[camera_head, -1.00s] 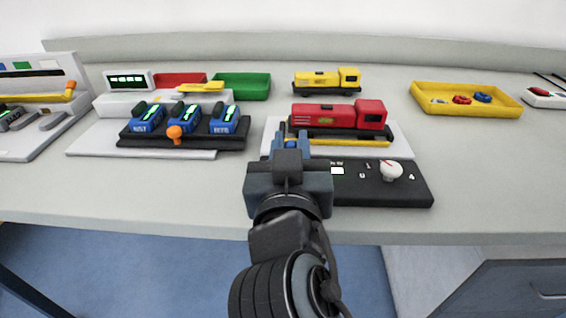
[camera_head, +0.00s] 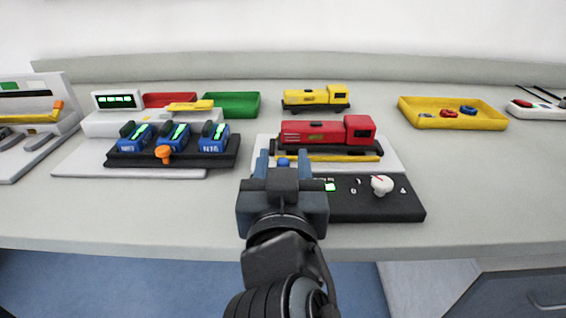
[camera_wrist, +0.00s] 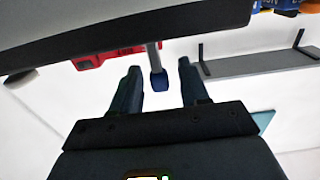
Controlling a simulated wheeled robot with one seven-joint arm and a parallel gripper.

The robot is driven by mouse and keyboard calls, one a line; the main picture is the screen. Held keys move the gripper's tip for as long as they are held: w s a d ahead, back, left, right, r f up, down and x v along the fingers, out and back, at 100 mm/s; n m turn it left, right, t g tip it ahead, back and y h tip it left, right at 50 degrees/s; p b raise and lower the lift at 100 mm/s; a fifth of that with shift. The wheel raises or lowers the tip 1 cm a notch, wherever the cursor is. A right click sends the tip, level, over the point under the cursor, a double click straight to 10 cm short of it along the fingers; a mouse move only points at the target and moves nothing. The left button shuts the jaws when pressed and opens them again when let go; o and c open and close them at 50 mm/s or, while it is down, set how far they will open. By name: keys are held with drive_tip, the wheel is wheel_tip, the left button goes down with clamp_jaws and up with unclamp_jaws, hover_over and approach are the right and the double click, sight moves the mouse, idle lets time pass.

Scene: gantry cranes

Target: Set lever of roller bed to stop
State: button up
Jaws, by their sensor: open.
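The red locomotive (camera_head: 320,132) stands on a roller bed with a yellow strip (camera_head: 340,157) along its near side. A lever with a blue knob (camera_head: 283,162) shows just beyond my gripper (camera_head: 284,168). In the wrist view the blue knob (camera_wrist: 159,82) hangs on a grey stem (camera_wrist: 152,56) between the two fingers of my open gripper (camera_wrist: 158,70), with gaps on both sides. The black control panel (camera_head: 400,208) carries a white dial (camera_head: 381,185) and a small greenish-lit window (camera_head: 329,187). My gripper hides the panel's left part and the lever's foot. I cannot read a stop mark.
To the left is a black stand with several blue units (camera_head: 174,137) and an orange knob (camera_head: 163,153). A yellow locomotive (camera_head: 315,97) and a green tray (camera_head: 232,104) stand behind. A yellow tray (camera_head: 450,121) is at right. The grey table is clear between them.

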drive_tip(key=s, duration=0.7)
drive_tip(key=shift+s+a, duration=0.15)
drive_tip(key=shift+s, duration=0.15)
